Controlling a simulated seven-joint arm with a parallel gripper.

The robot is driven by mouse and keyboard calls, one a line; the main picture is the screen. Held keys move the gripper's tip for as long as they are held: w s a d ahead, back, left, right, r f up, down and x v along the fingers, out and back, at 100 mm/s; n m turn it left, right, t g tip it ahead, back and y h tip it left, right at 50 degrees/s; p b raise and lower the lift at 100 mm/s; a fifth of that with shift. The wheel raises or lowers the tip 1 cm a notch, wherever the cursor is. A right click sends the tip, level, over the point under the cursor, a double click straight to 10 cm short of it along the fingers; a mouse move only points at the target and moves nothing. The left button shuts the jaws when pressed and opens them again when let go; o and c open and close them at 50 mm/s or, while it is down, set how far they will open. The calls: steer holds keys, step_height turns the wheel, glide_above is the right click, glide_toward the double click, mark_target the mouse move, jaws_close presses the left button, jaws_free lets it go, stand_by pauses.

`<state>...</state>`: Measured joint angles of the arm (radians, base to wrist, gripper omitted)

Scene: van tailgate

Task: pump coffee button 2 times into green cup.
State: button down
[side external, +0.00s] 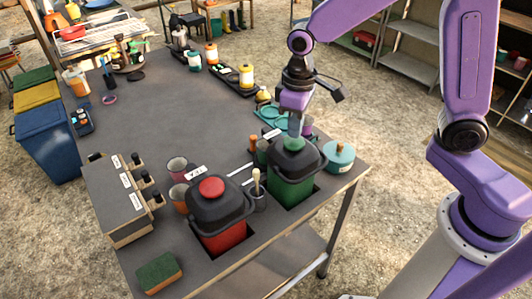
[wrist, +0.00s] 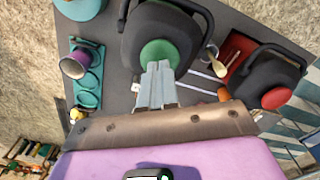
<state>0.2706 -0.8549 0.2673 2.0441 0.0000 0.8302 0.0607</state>
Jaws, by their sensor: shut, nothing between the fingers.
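A green pump pot (side external: 290,190) with a dark lid and a round green button (side external: 293,145) sits in a cut-out at the table's right end. The button also shows in the wrist view (wrist: 160,52). My gripper (side external: 295,134) points down with its fingers shut and empty, the tips at the green button; whether they touch it I cannot tell. The fingertips overlap the button's edge in the wrist view (wrist: 159,68). A red pump pot (side external: 222,232) with a red button (side external: 211,187) stands to the left. I cannot make out a green cup; the pot's lettering is unreadable.
A teal lidded pot (side external: 340,157) stands right of the green pot. The table's middle (side external: 165,115) is clear.

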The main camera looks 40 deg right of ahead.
mark_target(294, 140)
steer(key=shift+f, duration=0.15)
stand_by(0.5)
steer(key=shift+f, duration=1.5)
steer(key=shift+r, duration=1.65)
steer(key=shift+f, duration=0.25)
steer(key=shift+f, duration=1.35)
steer(key=shift+r, duration=1.6)
